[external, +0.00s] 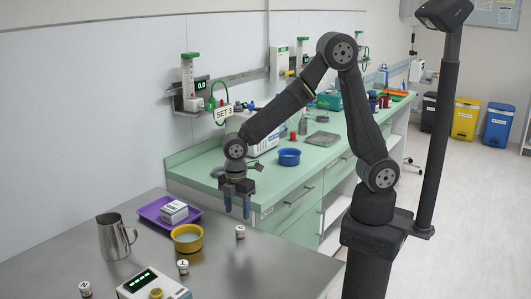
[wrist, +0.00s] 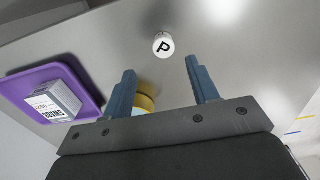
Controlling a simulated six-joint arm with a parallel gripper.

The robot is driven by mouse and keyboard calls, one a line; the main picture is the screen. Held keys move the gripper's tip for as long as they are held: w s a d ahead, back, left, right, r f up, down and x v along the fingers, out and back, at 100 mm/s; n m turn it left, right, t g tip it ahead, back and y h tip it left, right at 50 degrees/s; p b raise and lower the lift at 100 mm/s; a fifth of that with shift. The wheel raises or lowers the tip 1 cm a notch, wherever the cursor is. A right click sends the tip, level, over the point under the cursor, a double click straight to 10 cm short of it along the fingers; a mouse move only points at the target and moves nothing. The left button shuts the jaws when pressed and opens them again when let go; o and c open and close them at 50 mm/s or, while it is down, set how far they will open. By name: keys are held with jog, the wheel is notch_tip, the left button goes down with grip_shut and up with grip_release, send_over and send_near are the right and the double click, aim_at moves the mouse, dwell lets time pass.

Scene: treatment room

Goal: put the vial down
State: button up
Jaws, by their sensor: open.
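My gripper (external: 238,210) is open and empty, pointing down above the right part of the steel table. Its two blue fingers also show apart in the wrist view (wrist: 160,69). A small white vial (external: 240,231) stands on the table just below the fingertips. In the wrist view, a vial with a black P on its top (wrist: 163,45) shows beyond the gap between the fingers, clear of both. Two similar small vials stand nearer the camera, one at the middle (external: 183,266) and one at the left (external: 85,289).
The steel table (external: 255,270) also holds a metal jug (external: 115,240), a yellow bowl (external: 187,246), a purple tray (external: 153,209) with a white box (external: 174,211), and a device with a green display (external: 150,286). A green counter (external: 275,178) stands behind. The table's right side is clear.

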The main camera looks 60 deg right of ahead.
aim_at(240, 228)
jog(key=f, duration=0.7)
jog(key=shift+s+d+f, duration=0.1)
jog(key=shift+s+f, duration=0.1)
jog(key=shift+s, duration=0.1)
jog(key=c, duration=1.1)
jog(key=shift+r, duration=0.15)
